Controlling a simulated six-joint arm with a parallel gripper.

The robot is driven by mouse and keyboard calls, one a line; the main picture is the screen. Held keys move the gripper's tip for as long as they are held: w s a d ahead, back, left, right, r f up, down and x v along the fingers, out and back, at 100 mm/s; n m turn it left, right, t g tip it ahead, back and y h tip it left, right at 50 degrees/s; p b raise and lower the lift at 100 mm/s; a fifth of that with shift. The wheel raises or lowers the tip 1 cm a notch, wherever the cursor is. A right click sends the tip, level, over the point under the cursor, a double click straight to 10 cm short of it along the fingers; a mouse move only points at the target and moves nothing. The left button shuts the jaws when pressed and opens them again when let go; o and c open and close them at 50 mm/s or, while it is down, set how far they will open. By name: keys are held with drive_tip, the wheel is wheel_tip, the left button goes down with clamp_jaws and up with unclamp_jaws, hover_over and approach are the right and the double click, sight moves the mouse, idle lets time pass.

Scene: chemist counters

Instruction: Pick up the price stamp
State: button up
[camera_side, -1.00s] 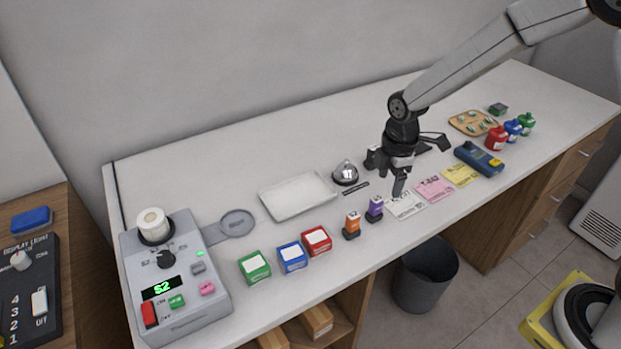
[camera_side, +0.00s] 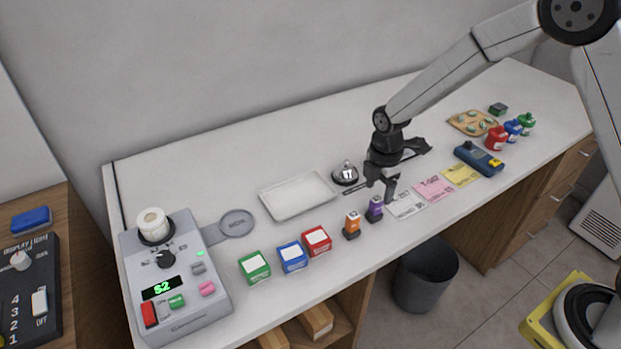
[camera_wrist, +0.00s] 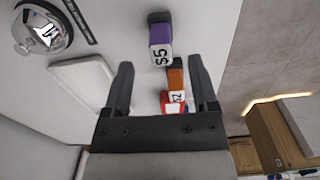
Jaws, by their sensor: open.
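Two small stamp-like blocks stand side by side near the counter's front edge. The purple one (camera_side: 375,209) has a dark foot and, in the wrist view, a white face (camera_wrist: 161,54) reading "$5". The orange one (camera_side: 352,224) stands to its left, and its white face (camera_wrist: 177,97) reads "$2" in the wrist view. I cannot tell which is the price stamp. My gripper (camera_side: 381,190) is open and empty, pointing down just above and behind the purple block. In the wrist view the orange block shows between my fingers (camera_wrist: 160,70) and the purple block beyond their tips.
Red (camera_side: 316,240), blue (camera_side: 292,257) and green (camera_side: 254,266) boxes stand to the left. A white tray (camera_side: 297,196) and silver bell (camera_side: 346,174) lie behind. Paper slips (camera_side: 407,205) and a blue handheld device (camera_side: 479,158) are to the right. A bin (camera_side: 425,277) stands below the edge.

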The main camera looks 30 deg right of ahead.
sight(377, 198)
drive_tip(key=shift+a+f, duration=0.1)
drive_tip(key=shift+f, duration=2.5)
clamp_jaws()
